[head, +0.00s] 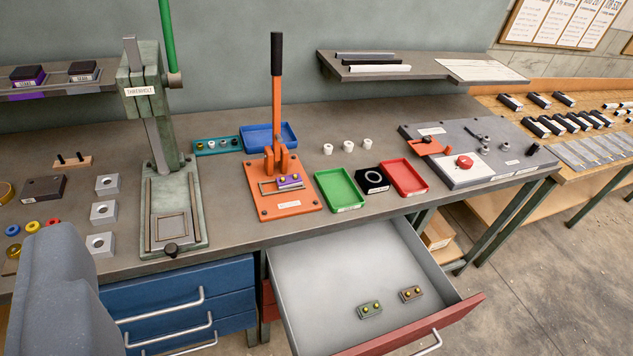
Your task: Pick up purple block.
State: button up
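A small purple block (290,181) with yellow round studs on top sits in the fixture at the foot of the orange hand press (277,140), near the middle of the bench. The press lever stands upright above and behind it. A large grey rounded part of my own arm or gripper (58,285) fills the lower left corner, far from the purple block and not touching it. No pair of fingertips can be made out, so whether the gripper is open or shut is hidden.
A tall green press (160,130) stands left.

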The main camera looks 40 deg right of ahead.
aim_at(290, 181)
jog(key=z, duration=0.1)
jog(key=i, duration=1)
jog(key=u, duration=0.1)
